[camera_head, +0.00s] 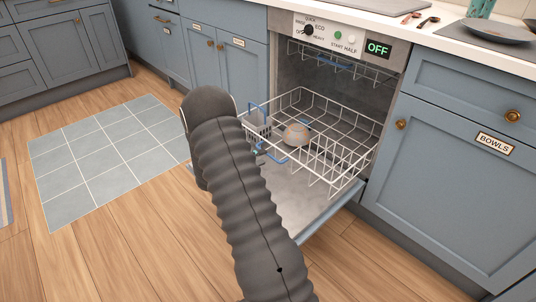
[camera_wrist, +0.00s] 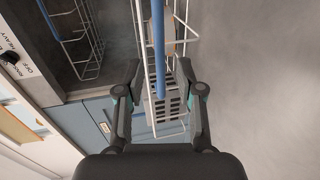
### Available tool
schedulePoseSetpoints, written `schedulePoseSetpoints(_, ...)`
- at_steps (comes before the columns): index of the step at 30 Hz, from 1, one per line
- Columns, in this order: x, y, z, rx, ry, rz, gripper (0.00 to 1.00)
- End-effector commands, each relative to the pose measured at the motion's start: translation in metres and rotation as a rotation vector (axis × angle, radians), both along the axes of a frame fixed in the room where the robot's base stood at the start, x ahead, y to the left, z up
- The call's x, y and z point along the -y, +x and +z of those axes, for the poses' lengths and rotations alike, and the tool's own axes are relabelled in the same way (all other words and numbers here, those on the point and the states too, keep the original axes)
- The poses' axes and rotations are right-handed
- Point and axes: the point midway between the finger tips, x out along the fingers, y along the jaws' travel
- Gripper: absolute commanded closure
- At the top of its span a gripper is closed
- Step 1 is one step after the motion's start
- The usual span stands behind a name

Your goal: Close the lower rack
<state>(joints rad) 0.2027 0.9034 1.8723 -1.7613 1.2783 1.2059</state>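The lower rack (camera_head: 345,150) is white wire with a blue front bar. It is pulled out over the lowered dishwasher door (camera_head: 325,205) and holds a tan bowl (camera_head: 296,134) and a grey cutlery basket (camera_head: 257,124). In the wrist view, my gripper (camera_wrist: 161,75) is open, its two fingers on either side of the rack's blue bar (camera_wrist: 158,45), with gaps showing beside it. The cutlery basket also shows there (camera_wrist: 166,98), behind the fingers. In the head view my arm hides most of my gripper and the rack's near left part.
The upper rack (camera_head: 350,70) sits inside the dishwasher, under a panel whose display (camera_head: 378,48) reads OFF. Blue cabinets stand on both sides, one labelled BOWLS (camera_head: 495,145). A counter (camera_head: 450,35) with plates runs above. The wooden floor and tiled mat (camera_head: 105,150) at left are clear.

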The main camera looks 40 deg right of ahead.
Motion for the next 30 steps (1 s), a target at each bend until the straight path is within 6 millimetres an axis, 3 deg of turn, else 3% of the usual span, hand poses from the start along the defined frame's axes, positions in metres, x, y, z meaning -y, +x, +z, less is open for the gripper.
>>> schedulePoseSetpoints(3,0.021,0.001,-0.004,-0.001,-0.001,-0.003,0.63)
schedulePoseSetpoints(9,0.041,0.003,-0.009,0.0,0.0,-0.001,0.63)
schedulePoseSetpoints(21,0.047,0.004,-0.01,0.0,0.0,-0.001,0.63)
schedulePoseSetpoints(26,0.047,0.004,-0.01,0.0,0.0,-0.001,1.0)
schedulePoseSetpoints(30,0.047,0.004,-0.01,0.0,0.0,-0.001,1.0)
